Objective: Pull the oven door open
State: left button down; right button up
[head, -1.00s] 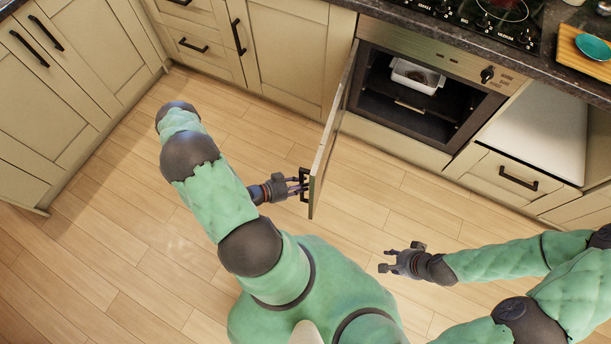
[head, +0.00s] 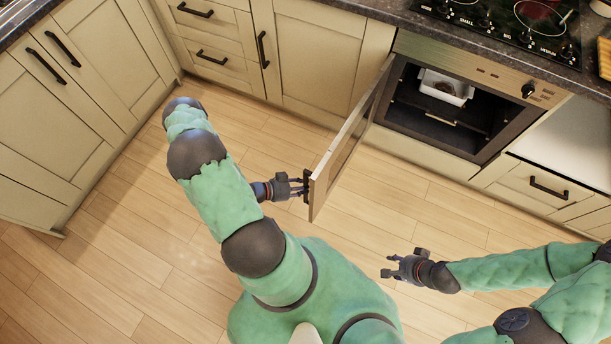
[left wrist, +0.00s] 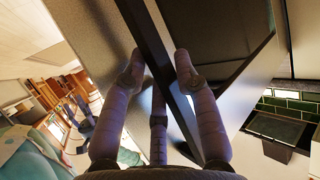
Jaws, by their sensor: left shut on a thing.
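The oven (head: 445,107) is at the upper right of the head view, with its dark cavity exposed. Its door (head: 341,152) stands wide open, swung out from the oven's left side over the floor. My left gripper (head: 299,187) is at the door's free edge, shut on the dark handle (head: 306,186). In the left wrist view the fingers of my left gripper (left wrist: 160,62) close around the dark handle bar (left wrist: 165,75), with the door's panel behind. My right gripper (head: 387,266) is empty above the floor, its fingers apart, clear of the door.
A white dish (head: 445,86) sits inside the oven. The dark worktop with a hob (head: 510,22) is above it. Cabinets with dark handles (head: 290,60) line the back and left (head: 75,110). The wooden floor (head: 150,240) is clear around the door.

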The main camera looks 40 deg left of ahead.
pick_arm(q)
jog(key=shift+f, duration=0.15)
jog(key=c, duration=1.3)
grip_release()
jog(key=v, duration=1.2)
